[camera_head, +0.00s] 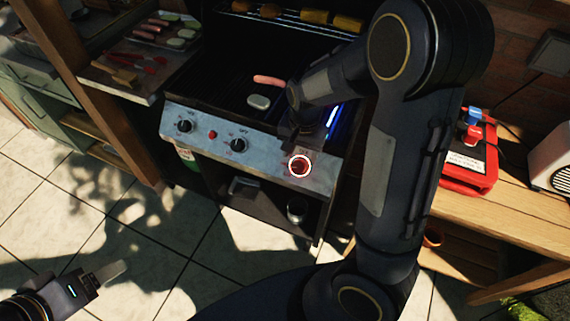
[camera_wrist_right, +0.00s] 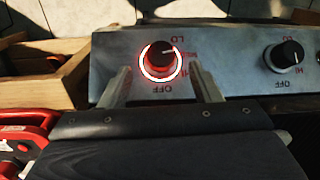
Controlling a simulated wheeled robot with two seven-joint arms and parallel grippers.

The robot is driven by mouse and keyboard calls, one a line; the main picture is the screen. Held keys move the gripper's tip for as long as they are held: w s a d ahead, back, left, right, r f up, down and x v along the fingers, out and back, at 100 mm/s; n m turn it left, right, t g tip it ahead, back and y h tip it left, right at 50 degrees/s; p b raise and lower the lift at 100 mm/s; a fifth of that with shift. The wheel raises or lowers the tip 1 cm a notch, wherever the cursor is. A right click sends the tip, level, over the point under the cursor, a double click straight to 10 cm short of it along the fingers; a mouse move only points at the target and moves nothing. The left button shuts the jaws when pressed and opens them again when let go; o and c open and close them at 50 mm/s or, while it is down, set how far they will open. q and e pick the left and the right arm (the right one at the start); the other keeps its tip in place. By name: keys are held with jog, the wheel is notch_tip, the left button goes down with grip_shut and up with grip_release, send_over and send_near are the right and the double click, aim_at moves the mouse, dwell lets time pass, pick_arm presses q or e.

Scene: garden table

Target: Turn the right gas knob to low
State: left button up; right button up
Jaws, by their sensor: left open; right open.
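The right gas knob (camera_head: 299,166) sits at the right end of the grill's metal front panel (camera_head: 262,152), ringed by a bright red and white glow. In the right wrist view the knob (camera_wrist_right: 160,60) is dark, with lettering around it; its light mark seems to point up and right, towards the "LO" side. My right gripper (camera_head: 298,140) is just above the knob in the head view. Its open fingers (camera_wrist_right: 164,84) stand either side of the knob in the wrist view, and I cannot tell whether they touch it. My left gripper (camera_head: 106,274) is open, low over the floor tiles.
A middle knob (camera_head: 238,145), a left knob (camera_head: 185,126) and a red button (camera_head: 212,135) share the panel. A sausage (camera_head: 269,81) and a pale slice (camera_head: 258,101) lie on the grill. A red case (camera_head: 467,160) stands on the wooden bench at right.

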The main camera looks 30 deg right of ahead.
aim_at(298, 165)
notch_tip(298, 165, down, 6)
jog(key=shift+w+a+r, duration=0.1)
jog(key=shift+r, duration=0.1)
jog(key=c, duration=1)
jog(key=shift+r, duration=0.1)
